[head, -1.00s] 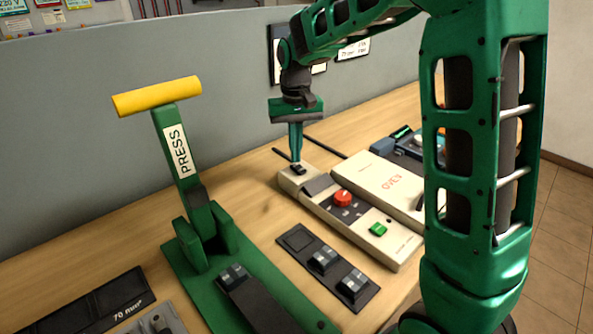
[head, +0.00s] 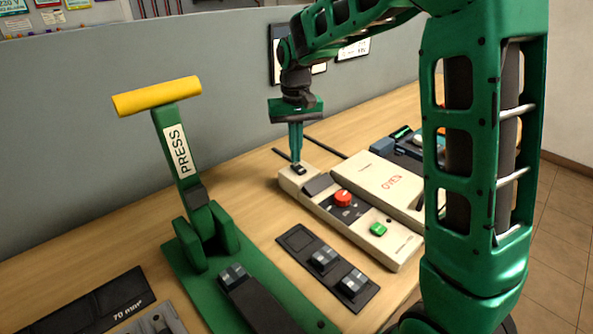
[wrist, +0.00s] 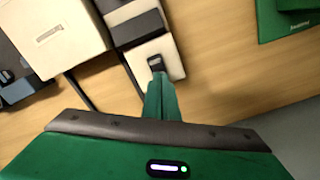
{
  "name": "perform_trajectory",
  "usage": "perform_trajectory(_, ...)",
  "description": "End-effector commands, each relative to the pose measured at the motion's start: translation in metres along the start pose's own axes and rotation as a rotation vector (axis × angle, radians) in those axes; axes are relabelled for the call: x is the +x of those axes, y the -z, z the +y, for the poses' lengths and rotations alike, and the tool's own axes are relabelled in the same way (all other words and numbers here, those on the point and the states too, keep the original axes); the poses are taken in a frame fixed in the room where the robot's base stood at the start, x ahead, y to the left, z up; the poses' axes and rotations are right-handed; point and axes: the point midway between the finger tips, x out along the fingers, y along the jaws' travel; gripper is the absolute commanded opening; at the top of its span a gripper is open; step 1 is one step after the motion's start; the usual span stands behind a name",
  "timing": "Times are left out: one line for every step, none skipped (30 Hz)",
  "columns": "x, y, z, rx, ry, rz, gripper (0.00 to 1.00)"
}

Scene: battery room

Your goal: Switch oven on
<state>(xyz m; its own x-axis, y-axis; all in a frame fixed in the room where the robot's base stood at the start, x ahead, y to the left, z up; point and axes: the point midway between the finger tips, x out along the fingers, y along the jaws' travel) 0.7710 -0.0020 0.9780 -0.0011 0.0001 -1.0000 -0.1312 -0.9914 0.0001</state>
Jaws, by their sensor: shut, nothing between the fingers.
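The oven (head: 385,185) is a cream box marked OVEN on the bench, with a long cream control panel (head: 400,250) along its near side. The panel carries a red knob (head: 343,197), a green button (head: 378,229) and a small black rocker switch (head: 299,169) at its far end. My gripper (head: 297,160) points down with its fingers shut, its tips at the black switch. In the wrist view the fingertips (wrist: 158,76) are right by the switch (wrist: 156,63); whether they touch it I cannot tell.
A green press (head: 205,215) with a yellow handle (head: 157,97) stands to the left. A dark tray (head: 297,241) with small blocks lies in front of the panel. A blue-grey device (head: 408,145) sits behind the oven. A grey partition (head: 220,90) bounds the bench at the back.

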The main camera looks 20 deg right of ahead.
Motion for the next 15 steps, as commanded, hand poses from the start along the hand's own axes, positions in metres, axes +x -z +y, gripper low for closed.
perform_trajectory(0.0, 0.0, -0.0001, 0.0, 0.0, 0.0, 0.0)
perform_trajectory(0.0, 0.0, -0.0001, 0.0, 0.0, 0.0, 0.0)
perform_trajectory(0.0, 0.0, -0.0001, 0.0, 0.0, 0.0, 0.0)
perform_trajectory(0.0, 0.0, -0.0001, 0.0, 0.0, 0.0, 0.0)
perform_trajectory(0.0001, 0.0, -0.0001, 0.0, 0.0, 0.0, 0.0)
perform_trajectory(0.0004, 0.0, -0.0001, 0.0, 0.0, 0.0, 0.0)
perform_trajectory(0.0006, 0.0, -0.0001, 0.0, 0.0, 0.0, 0.0)
perform_trajectory(0.0009, 0.0, -0.0001, 0.0, 0.0, 0.0, 0.0)
perform_trajectory(0.0015, 0.0, -0.0001, 0.0, 0.0, 0.0, 0.0)
perform_trajectory(0.0019, 0.0, -0.0001, 0.0, 0.0, 0.0, 0.0)
perform_trajectory(0.0023, 0.0, -0.0001, 0.0, 0.0, 0.0, 0.0)
perform_trajectory(0.0028, 0.0, -0.0001, 0.0, 0.0, 0.0, 0.0)
perform_trajectory(0.0032, -0.0001, -0.0002, 0.0, 0.0, 0.0, 0.0)
perform_trajectory(0.0035, 0.0, -0.0001, 0.0, 0.0, 0.0, 0.0)
perform_trajectory(0.004, -0.0001, -0.0002, 0.0, 0.0, 0.0, 0.0)
